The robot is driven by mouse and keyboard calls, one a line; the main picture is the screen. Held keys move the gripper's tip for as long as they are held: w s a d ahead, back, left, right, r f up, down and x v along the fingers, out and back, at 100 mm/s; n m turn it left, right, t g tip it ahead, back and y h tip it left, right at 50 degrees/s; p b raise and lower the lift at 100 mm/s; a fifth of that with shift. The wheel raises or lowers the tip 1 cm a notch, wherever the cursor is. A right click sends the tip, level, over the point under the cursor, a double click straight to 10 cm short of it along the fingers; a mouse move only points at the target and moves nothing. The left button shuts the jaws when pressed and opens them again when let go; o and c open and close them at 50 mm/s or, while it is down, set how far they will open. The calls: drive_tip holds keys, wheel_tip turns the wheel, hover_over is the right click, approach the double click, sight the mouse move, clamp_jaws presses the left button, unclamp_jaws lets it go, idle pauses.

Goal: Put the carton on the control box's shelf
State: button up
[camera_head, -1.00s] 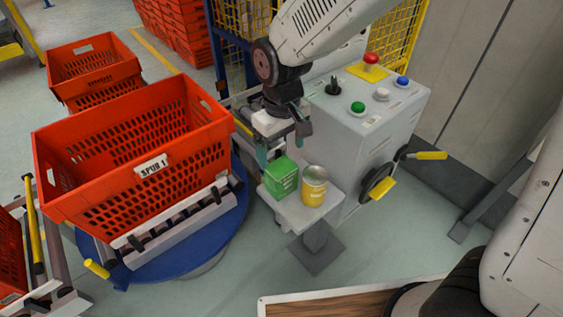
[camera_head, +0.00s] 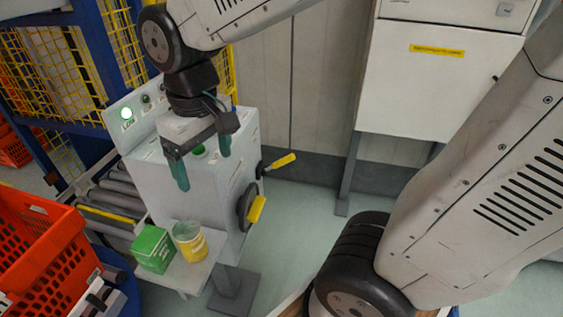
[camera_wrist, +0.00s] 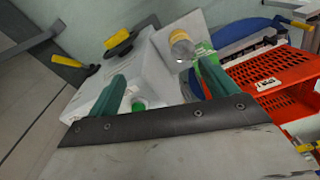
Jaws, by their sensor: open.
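The green carton (camera_head: 153,249) stands on the small grey shelf (camera_head: 190,277) on the side of the control box (camera_head: 228,163). In the wrist view my two green fingers (camera_wrist: 166,92) are spread. The carton (camera_wrist: 207,55) shows partly behind the right finger there, next to the can (camera_wrist: 181,44).
An orange tote (camera_head: 42,243) stands at the left beside the shelf. The control box has a black handwheel with a yellow grip (camera_head: 256,209) and a yellow-handled lever (camera_head: 281,161). A white cabinet (camera_head: 425,75) stands behind; floor to the right is clear.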

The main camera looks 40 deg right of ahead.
drive_tip(key=s+d+r+m, duration=0.1)
drive_tip(key=s+d+m, duration=0.2)
drive_tip(key=s+d, duration=0.5)
drive_tip(key=s, duration=0.3)
drive_tip(key=shift+s+r+t, duration=0.3)
idle(1.4)
